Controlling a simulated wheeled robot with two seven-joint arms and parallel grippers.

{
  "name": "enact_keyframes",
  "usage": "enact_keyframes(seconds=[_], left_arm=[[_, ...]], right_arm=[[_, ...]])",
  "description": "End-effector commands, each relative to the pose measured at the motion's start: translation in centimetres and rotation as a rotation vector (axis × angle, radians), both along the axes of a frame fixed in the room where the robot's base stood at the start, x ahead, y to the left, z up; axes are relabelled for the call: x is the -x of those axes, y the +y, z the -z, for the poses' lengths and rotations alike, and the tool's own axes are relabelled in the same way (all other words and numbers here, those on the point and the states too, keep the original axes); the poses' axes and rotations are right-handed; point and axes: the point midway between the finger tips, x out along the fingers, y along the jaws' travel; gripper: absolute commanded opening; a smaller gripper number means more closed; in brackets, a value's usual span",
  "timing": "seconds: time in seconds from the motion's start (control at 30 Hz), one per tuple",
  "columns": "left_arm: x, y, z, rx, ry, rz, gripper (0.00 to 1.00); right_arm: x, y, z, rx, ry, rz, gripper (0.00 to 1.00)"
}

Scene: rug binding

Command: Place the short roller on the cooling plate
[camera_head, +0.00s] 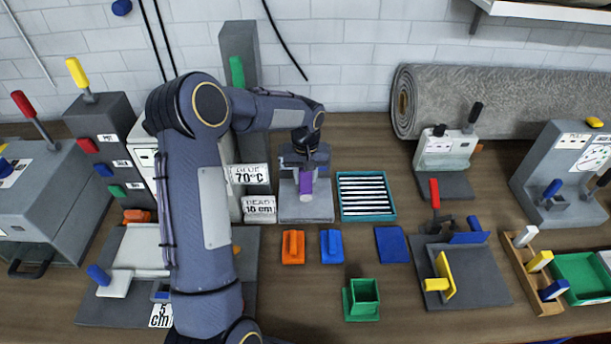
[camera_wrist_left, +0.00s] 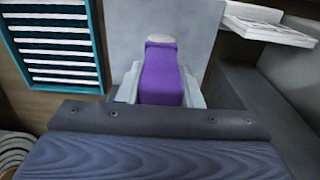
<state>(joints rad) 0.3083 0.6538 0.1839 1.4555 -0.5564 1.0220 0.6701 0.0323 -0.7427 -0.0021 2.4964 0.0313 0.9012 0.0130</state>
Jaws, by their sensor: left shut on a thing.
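My left gripper (camera_head: 305,188) is shut on a purple block-like handle, which looks like the short roller (camera_head: 306,182). In the left wrist view the purple handle (camera_wrist_left: 161,76) sits between the two pale fingers and has a whitish rounded end. No roller part can be made out. The gripper is over the grey plate (camera_head: 290,212) in front of the tall grey machine; I cannot tell whether the held thing touches it. The teal-framed slatted plate (camera_head: 367,216), which looks like the cooling plate, lies just right of the gripper. My right gripper is not in view.
An orange block (camera_head: 293,247), a blue block (camera_head: 331,247) and a flat blue pad (camera_head: 391,245) lie in front. A green open box (camera_head: 363,300) stands nearer. A grey rug roll (camera_head: 500,100) lies along the back right. Lever machines stand at both sides.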

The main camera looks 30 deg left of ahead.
Motion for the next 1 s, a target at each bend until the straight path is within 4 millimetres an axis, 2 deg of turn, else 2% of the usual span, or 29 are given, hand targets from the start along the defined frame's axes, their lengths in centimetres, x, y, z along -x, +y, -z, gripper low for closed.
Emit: enact_keyframes(seconds=[0.27,0.3,0.43,0.77,0.87,1.0], left_arm=[[0.0,0.0,0.3,-0.001,-0.001,0.000,0.00],[0.0,0.0,0.2,0.000,0.000,0.000,0.36],[0.0,0.0,0.2,0.000,0.000,0.000,0.53],[0.0,0.0,-0.2,0.000,0.000,0.000,0.54],[-0.1,0.0,-1.1,-0.001,-0.003,0.000,0.54],[0.0,0.0,-3.9,-0.002,-0.005,0.000,0.54]], right_arm=[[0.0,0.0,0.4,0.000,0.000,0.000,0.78],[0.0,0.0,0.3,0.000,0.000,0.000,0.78],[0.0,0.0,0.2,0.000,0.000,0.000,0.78],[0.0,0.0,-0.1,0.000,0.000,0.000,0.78],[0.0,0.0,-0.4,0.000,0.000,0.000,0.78],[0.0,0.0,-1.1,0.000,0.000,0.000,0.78]])
